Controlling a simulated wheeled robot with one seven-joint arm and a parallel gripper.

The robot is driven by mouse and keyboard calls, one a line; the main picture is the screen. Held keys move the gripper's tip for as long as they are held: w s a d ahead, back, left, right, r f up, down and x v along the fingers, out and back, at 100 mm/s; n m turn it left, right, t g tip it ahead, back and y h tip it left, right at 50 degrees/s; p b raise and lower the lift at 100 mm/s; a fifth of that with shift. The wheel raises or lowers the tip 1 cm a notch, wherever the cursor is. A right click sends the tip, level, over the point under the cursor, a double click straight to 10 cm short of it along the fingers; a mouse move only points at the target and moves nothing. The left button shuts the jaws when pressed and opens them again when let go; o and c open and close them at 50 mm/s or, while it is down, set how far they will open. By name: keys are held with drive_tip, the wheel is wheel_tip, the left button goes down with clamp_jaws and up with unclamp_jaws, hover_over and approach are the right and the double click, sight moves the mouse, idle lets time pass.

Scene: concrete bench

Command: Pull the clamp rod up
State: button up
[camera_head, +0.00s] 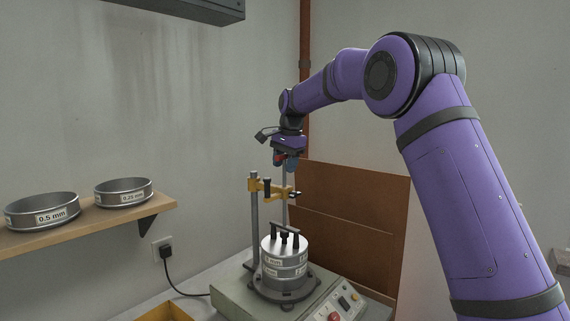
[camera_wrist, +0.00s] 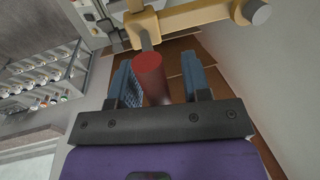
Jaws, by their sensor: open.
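The clamp rod (camera_head: 284,205) stands upright above the sieve stack (camera_head: 285,264) and passes by the yellow clamp arm (camera_head: 271,188). Its red grip (camera_head: 280,158) is at the top, partly hidden by my gripper (camera_head: 286,161) in the head view. In the wrist view, the red grip (camera_wrist: 151,78) lies between the two blue fingers of my open gripper (camera_wrist: 158,68). A gap shows on its right; on its left it lies close to the finger, and I cannot tell whether they touch. The black crossbar (camera_head: 285,232) sits on top of the sieve stack.
The stack stands on a grey shaker base (camera_head: 300,300) with a control panel. A grey post (camera_head: 255,215) carries the clamp arm. Brown panels (camera_head: 350,215) stand behind. A shelf (camera_head: 95,228) at left holds two sieves. A rack with several small items (camera_wrist: 40,75) shows in the wrist view.

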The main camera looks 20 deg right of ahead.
clamp_jaws()
wheel_tip(320, 180, up, 9)
drive_tip(key=shift+a+f, duration=0.1)
unclamp_jaws()
drive_tip(key=shift+w+a+f, duration=0.1)
drive_tip(key=shift+r, duration=0.25)
wheel_tip(320, 180, up, 10)
drive_tip(key=s+d, duration=0.1)
drive_tip(key=s, duration=0.1)
drive_tip(key=shift+d, duration=0.2)
